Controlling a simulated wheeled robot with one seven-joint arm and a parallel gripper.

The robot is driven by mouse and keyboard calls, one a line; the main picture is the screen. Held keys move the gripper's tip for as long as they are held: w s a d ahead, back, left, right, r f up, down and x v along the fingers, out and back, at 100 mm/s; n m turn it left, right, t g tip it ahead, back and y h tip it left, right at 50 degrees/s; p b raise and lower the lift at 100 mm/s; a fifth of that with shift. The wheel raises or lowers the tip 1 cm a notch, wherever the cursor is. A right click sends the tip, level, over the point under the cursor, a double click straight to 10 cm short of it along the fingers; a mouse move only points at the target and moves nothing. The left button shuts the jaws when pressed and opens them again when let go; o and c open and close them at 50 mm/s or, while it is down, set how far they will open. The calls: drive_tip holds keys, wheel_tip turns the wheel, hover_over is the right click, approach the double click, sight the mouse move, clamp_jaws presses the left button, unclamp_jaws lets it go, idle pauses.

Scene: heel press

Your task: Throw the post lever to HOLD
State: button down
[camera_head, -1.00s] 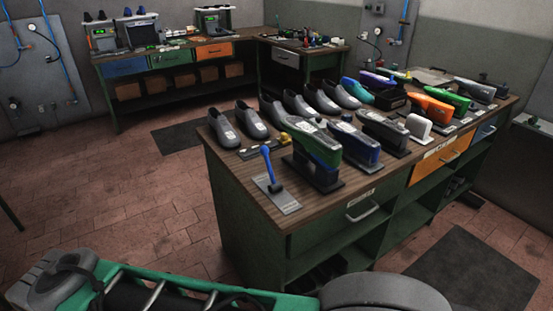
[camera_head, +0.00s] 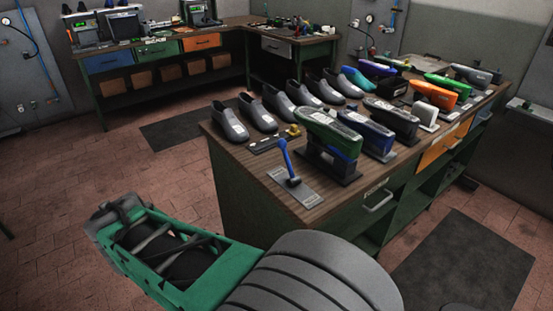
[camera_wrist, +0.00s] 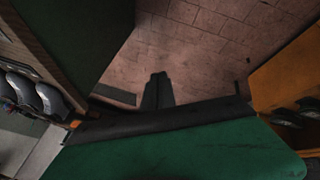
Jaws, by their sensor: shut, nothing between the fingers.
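The post lever (camera_head: 286,160) is a blue handle with a dark pivot on a grey labelled plate (camera_head: 308,194) at the near left corner of the workbench. It stands up, leaning slightly left in the head view. The print on the plate is too small to read. My gripper (camera_wrist: 157,78) shows in the wrist view as two dark fingers, shut and empty, with brick floor behind them. I cannot make out its fingers in the head view, where my green and grey arm is in front of the bench. The lever cannot be made out in the wrist view.
Grey shoes (camera_head: 228,124) line the bench's left side. A green-topped shoe form (camera_head: 330,132) on a dark stand is close right of the lever, with several more beyond. A drawer handle (camera_head: 378,203) juts from the bench front.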

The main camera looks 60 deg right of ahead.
drive_tip(key=s+d+n+g+h, duration=0.25)
drive_tip(key=d+h, duration=0.35)
drive_tip(key=d, duration=1.4)
drive_tip(key=s+d+r+n+g+h, duration=0.1)
drive_tip(key=s+d+h, duration=0.1)
drive_tip(key=d, duration=0.4)
drive_tip(key=s+d+r+n+g+h+b, duration=0.1)
drive_tip(key=s+d+r+h, duration=0.1)
drive_tip(key=s+d, duration=0.3)
drive_tip(key=shift+s+d+n+h, duration=0.25)
drive_tip(key=shift+d+n+h, duration=0.15)
drive_tip(key=shift+h, duration=0.3)
